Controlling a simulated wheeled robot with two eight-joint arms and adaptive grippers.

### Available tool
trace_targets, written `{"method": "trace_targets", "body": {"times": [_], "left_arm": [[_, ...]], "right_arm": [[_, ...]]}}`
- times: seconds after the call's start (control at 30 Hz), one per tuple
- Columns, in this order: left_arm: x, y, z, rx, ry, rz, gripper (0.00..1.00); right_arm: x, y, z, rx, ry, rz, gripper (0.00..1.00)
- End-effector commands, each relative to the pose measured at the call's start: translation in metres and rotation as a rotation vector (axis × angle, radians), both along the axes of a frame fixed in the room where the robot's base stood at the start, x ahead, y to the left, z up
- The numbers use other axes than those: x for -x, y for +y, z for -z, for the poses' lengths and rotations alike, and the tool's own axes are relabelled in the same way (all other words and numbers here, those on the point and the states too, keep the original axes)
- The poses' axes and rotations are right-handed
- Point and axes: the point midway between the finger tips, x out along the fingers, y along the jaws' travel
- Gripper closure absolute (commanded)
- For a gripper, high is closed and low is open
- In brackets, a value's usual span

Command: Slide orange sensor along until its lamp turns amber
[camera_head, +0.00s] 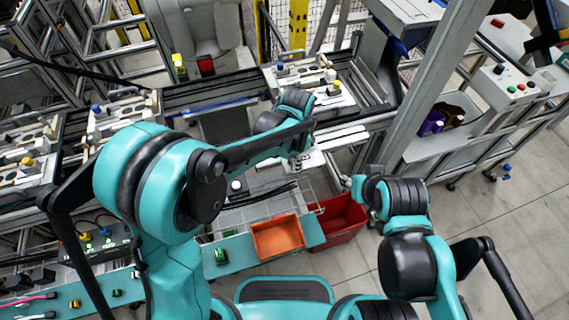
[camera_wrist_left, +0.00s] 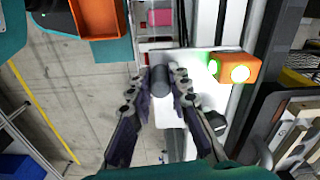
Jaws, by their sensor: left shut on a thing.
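The orange sensor (camera_wrist_left: 250,66) shows in the left wrist view, at the right end of a white plate (camera_wrist_left: 196,60). A round lamp on its face glows pale green, and a second green glow shows at its left edge. My left gripper (camera_wrist_left: 160,82) is shut on a dark grey cylindrical knob (camera_wrist_left: 160,74) at the plate, left of the sensor. In the head view my left gripper (camera_head: 298,160) is small, over a white surface in the middle, and the sensor cannot be made out there.
An orange bin (camera_head: 278,237) and a red bin (camera_head: 340,218) stand just in front of the work spot. Fixtures on pallets (camera_head: 318,84) line the conveyor behind. A grey post (camera_head: 430,85) stands to the right. The floor at right is open.

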Motion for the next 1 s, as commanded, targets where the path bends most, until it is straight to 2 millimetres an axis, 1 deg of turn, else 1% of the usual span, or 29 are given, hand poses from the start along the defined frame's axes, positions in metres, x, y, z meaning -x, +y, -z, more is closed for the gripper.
{"method": "trace_targets", "body": {"times": [0.03,0.1,0.2,0.3,0.4,0.67,0.7,0.77,1.0], "left_arm": [[-0.005,-0.016,0.000,0.002,-0.001,0.006,1.00],[-0.011,-0.033,0.000,0.001,-0.002,0.006,1.00],[-0.018,-0.054,-0.001,0.001,-0.002,0.004,1.00],[-0.022,-0.067,-0.001,0.001,-0.002,0.003,1.00],[-0.024,-0.073,-0.001,0.001,-0.002,0.001,1.00],[-0.024,-0.073,0.000,0.002,-0.002,0.000,1.00],[-0.024,-0.073,0.000,0.002,-0.002,0.000,0.77],[-0.024,-0.073,0.000,0.001,-0.002,0.000,0.61],[-0.023,-0.073,0.000,0.001,-0.002,0.000,0.61]], "right_arm": [[0.000,0.000,0.000,0.000,0.000,0.000,0.60],[0.000,0.000,-0.001,0.000,0.000,0.000,0.60],[0.000,0.000,-0.001,0.000,0.000,0.000,0.60],[0.000,0.000,-0.002,0.000,0.000,0.000,0.60],[0.000,0.000,-0.002,0.000,0.000,0.000,0.60],[0.000,0.000,-0.002,0.000,0.000,0.000,0.60],[0.000,0.000,-0.002,0.000,0.000,0.000,0.60],[0.000,0.000,-0.002,0.000,0.000,0.000,0.60],[0.000,0.000,-0.002,0.000,0.000,0.000,0.60]]}}
